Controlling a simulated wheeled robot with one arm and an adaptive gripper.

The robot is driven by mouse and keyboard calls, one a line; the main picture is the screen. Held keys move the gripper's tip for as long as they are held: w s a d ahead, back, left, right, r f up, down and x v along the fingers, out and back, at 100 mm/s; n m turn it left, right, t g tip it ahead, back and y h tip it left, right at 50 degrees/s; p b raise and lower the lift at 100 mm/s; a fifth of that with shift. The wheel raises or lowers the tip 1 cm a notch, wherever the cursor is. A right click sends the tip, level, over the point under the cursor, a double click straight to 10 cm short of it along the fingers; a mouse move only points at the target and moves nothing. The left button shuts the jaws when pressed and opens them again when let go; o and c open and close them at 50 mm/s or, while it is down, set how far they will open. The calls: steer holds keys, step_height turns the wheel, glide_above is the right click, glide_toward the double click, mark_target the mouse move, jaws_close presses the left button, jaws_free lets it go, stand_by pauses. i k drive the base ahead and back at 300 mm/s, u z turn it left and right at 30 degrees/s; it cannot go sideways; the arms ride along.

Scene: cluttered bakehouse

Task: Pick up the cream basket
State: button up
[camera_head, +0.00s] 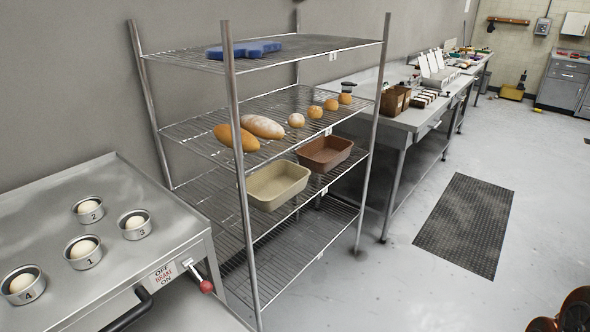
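The cream basket (278,186) is a rectangular, open-topped tub that looks empty. It sits on the third shelf down of the metal wire rack (299,224), towards the front left of that shelf. A brown basket (326,153) of similar shape stands just behind it to the right on the same shelf. The shelf with the bread is above the cream basket, and the rack's front post stands just left of it. My gripper does not show in this view.
Loaves (236,137) and several rolls (316,112) lie on the shelf above. A steel table (110,190) with numbered dough tins is at left, its red-knobbed lever (206,286) sticking out. Floor right of the rack is open, with a dark mat (466,226).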

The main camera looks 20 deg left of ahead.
mark_target(272, 186)
steer(key=i, duration=3.85)
steer(key=u, duration=4.3)
